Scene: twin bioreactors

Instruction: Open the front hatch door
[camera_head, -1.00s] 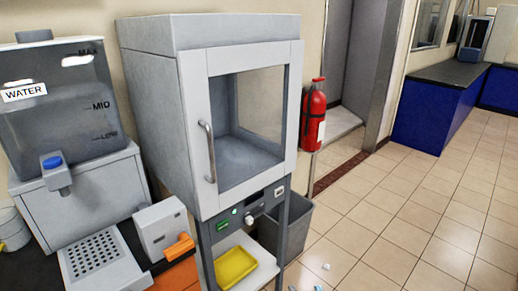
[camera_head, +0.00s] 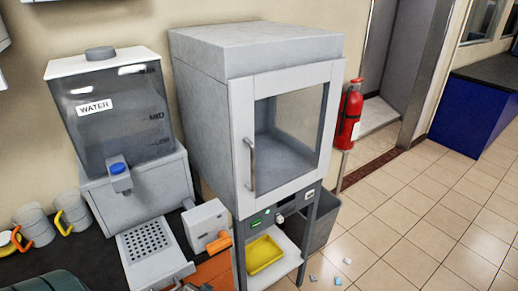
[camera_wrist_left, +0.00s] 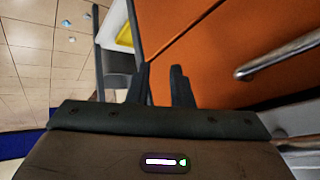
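The front hatch door (camera_head: 239,140) is a pale grey frame with a glass pane on the front of a tall grey cabinet (camera_head: 258,45). The door is shut. Its vertical silver handle (camera_head: 251,165) is on the left side of the frame, with nothing touching it. In the left wrist view my left gripper (camera_wrist_left: 161,68) has its two dark fingers apart with nothing between them. It is in front of an orange panel (camera_wrist_left: 225,50), and I do not see the hatch handle there. My right gripper is not in view.
A water dispenser (camera_head: 115,120) stands left of the cabinet, with mugs (camera_head: 72,213) farther left. A grey box with an orange lever (camera_head: 219,242) is near the cabinet leg. A yellow tray (camera_head: 264,254) sits below the hatch. A fire extinguisher (camera_head: 349,115) is at the right. Tiled floor lies open there.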

